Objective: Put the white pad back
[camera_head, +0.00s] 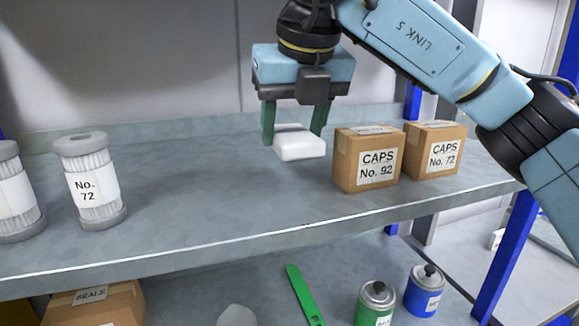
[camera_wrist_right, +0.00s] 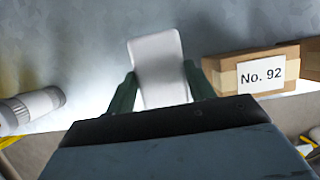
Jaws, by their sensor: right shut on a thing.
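The white pad (camera_head: 299,145) is a small white block with rounded edges. It is between the green fingers of my right gripper (camera_head: 296,126), which is shut on it, at the upper shelf beside the caps boxes. The pad also shows in the right wrist view (camera_wrist_right: 158,70), between the two fingertips (camera_wrist_right: 160,88). Whether the pad touches the shelf or hangs just above it, I cannot tell. My left gripper is not in view.
The upper shelf (camera_head: 200,215) has free room left of the pad. Caps boxes No. 92 (camera_head: 366,160) and No. 72 (camera_head: 436,150) stand close at right. Filter cartridges, one labelled No. 72 (camera_head: 90,182), stand at left. The lower shelf holds a green tool (camera_head: 304,296) and cans (camera_head: 375,302).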

